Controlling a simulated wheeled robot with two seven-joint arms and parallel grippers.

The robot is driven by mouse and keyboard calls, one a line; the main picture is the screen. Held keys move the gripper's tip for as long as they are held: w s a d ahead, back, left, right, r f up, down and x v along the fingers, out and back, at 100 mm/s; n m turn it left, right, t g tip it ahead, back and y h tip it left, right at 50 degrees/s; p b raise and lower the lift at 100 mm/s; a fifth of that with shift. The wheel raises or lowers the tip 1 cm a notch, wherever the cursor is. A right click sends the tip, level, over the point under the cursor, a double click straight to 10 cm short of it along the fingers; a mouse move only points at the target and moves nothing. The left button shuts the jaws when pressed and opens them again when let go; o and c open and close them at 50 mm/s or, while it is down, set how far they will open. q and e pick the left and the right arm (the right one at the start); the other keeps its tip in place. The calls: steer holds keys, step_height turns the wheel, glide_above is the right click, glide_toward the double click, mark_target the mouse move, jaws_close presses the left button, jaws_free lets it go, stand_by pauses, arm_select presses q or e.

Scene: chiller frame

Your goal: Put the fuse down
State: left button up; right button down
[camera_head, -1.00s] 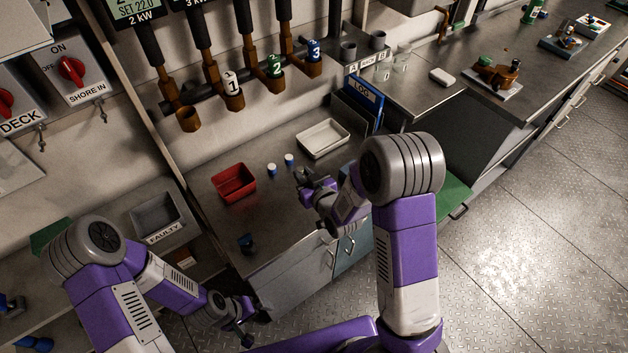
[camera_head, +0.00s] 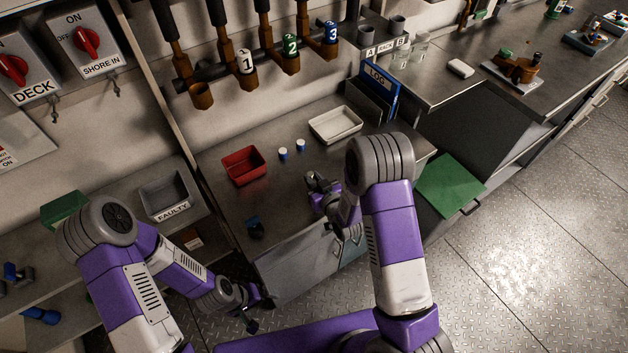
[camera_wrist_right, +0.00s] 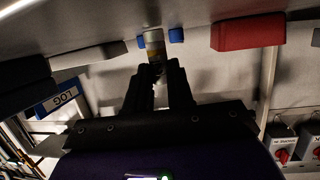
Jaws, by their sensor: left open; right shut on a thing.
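My right gripper (camera_head: 318,181) is over the steel counter, in front of the trays. In the right wrist view its dark fingers (camera_wrist_right: 160,75) are shut on a small cylinder, the fuse (camera_wrist_right: 154,42), with pale, yellowish and grey bands. The fuse is close to the counter surface; I cannot tell whether it touches. In the head view the fuse is not clearly visible at the gripper. My left gripper (camera_head: 257,312) is open and empty, low in front of the counter.
Two small blue-and-white cylinders (camera_head: 283,154) (camera_head: 301,146) stand between a red tray (camera_head: 243,165) and a white tray (camera_head: 335,125). A small dark-blue object (camera_head: 254,227) lies near the counter's front left. A grey FAULTY bin (camera_head: 168,195) is left; a blue LOG binder (camera_head: 380,80) stands behind.

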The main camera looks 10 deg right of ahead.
steer(key=shift+f, duration=0.15)
steer(key=c, duration=1)
jaws_free()
